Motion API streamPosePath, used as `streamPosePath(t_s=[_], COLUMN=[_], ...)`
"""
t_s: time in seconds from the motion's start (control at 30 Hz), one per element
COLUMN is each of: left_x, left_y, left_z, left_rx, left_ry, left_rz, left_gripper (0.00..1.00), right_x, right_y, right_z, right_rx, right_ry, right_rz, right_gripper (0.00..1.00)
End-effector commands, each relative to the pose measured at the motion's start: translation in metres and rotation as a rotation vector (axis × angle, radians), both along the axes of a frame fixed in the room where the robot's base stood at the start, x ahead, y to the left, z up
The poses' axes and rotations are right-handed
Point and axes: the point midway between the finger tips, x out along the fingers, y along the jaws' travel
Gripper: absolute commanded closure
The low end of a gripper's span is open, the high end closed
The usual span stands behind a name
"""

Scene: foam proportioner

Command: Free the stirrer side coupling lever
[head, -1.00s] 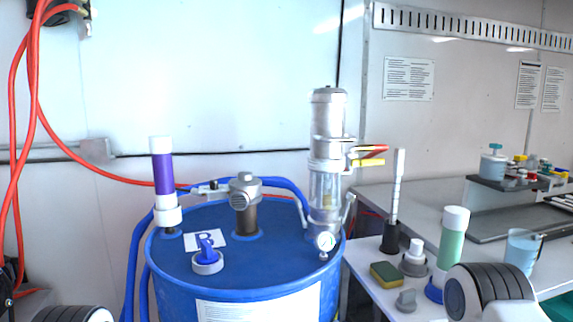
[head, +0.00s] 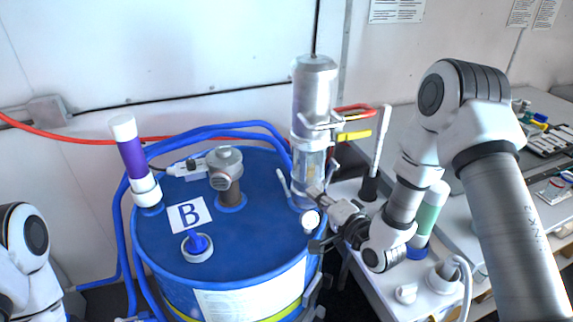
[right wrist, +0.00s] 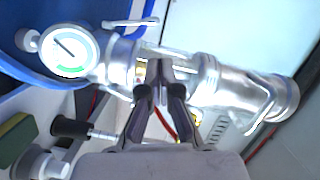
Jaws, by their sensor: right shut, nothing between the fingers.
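A silver pump unit (head: 313,90) with a clear cylinder stands upright at the right of the blue drum (head: 255,250). A thin pale coupling lever (head: 283,184) juts out at the cylinder's lower left, on the side of the grey stirrer head (head: 224,168). In the right wrist view this appears to be the pale lever (right wrist: 130,22) above the coupling. My right gripper (head: 318,197) is shut and empty, close to the cylinder's lower part. Its fingertips (right wrist: 160,78) point at the coupling; whether they touch it I cannot tell. My left gripper is out of view.
A round gauge (right wrist: 70,52) sits beside the coupling. Red (head: 355,111) and yellow (head: 354,135) handles stick out right of the pump unit. A purple-banded tube (head: 131,155) and a blue-capped fitting (head: 197,246) stand on the drum. A green-banded bottle (head: 430,215) stands behind my right arm.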

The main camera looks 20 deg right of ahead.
Motion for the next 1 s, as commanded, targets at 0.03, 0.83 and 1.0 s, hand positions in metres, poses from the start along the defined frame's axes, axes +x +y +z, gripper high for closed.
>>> streamPosePath(t_s=[0.03,0.83,1.0], left_x=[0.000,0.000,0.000], left_y=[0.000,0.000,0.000], left_z=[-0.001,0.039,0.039], left_rx=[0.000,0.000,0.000], left_ry=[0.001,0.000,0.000], left_rz=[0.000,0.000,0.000], left_gripper=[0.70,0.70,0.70], right_x=[0.000,0.092,0.096], right_y=[0.000,0.026,0.027], right_z=[-0.001,-0.006,-0.009], right_rx=[0.000,-0.005,-0.003], right_ry=[0.001,0.002,0.003], right_rz=[0.000,0.001,0.000], right_gripper=[1.00,1.00,1.00])
